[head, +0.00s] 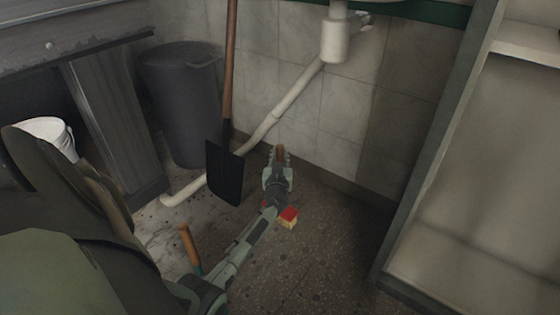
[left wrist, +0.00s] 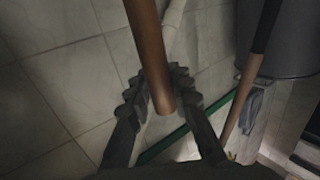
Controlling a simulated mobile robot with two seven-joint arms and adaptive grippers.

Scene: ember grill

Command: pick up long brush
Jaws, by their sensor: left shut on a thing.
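My left gripper (head: 278,168) is shut on a brown wooden handle, taken to be the long brush (head: 280,152). The handle's rounded end shows just past the fingertips. In the left wrist view the handle (left wrist: 147,42) runs between the two fingers (left wrist: 160,95), with its end close to the camera. Below the gripper in the head view, a small block with a red top and pale yellow sides shows beside my arm. It may be the brush head; the link between it and the handle is hidden. My right gripper is not in view.
A black-bladed shovel (head: 225,172) with a long wooden handle stands left of the gripper. Behind are a grey bin (head: 183,105) and a white drain pipe (head: 290,100). Another wooden handle (head: 188,243) shows at lower left. A shelf unit (head: 430,180) stands right; floor between is clear.

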